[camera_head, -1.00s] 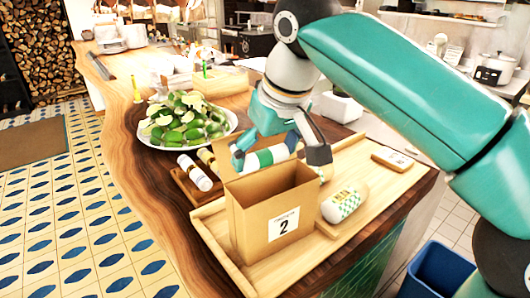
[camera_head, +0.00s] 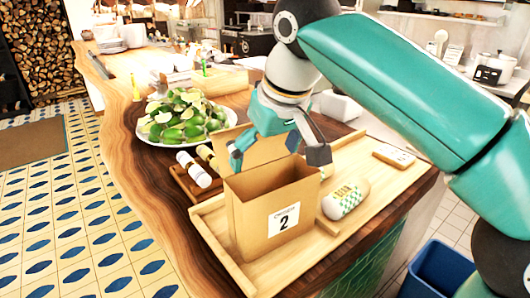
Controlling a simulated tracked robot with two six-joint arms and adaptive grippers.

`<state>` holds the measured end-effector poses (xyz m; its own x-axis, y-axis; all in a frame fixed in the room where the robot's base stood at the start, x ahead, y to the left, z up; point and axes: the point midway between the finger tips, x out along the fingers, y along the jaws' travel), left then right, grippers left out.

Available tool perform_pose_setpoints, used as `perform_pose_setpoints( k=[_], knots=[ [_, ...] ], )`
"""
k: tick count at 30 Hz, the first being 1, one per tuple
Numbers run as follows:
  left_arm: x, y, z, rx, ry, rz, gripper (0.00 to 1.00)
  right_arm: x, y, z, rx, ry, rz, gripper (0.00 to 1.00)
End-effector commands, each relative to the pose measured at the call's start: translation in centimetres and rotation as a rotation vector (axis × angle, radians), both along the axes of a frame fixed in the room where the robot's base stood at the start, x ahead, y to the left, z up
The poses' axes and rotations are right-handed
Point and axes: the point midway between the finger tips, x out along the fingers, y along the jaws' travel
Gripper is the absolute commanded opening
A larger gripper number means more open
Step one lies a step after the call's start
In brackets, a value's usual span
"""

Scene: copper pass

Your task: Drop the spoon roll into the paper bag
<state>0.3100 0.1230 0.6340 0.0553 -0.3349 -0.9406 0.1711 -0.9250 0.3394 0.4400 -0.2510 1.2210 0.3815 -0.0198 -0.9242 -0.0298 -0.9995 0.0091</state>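The brown paper bag (camera_head: 249,228) stands upright and open on a light wooden tray (camera_head: 380,196), with a white label "2" on its front. My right gripper (camera_head: 278,156) is over the bag's mouth at its back edge, with its fingers spread wide and nothing visible between them. My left gripper is not in view.
A white wrapped roll with green checks (camera_head: 346,199) lies right of the bag. A labelled block (camera_head: 394,156) lies at the tray's far right. Small rolls (camera_head: 193,169) sit on a dark wooden holder left of the bag. A plate of limes (camera_head: 183,118) stands behind.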

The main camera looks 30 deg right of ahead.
Motion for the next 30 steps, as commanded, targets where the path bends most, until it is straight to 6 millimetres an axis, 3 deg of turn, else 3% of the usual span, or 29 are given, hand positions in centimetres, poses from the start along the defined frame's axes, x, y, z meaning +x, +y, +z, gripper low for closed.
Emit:
perform_pose_setpoints(
  k=[8, 21, 30],
  knots=[
    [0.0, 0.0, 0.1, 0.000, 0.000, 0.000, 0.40, -0.2, 0.0, 0.6, 0.000, -0.001, 0.000, 1.00],
    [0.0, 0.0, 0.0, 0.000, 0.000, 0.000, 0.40, -2.2, 0.2, 5.7, 0.000, -0.003, 0.001, 1.00],
    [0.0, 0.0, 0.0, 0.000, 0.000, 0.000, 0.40, -2.8, 0.2, 6.8, 0.001, 0.001, 0.001, 1.00]
  ],
)
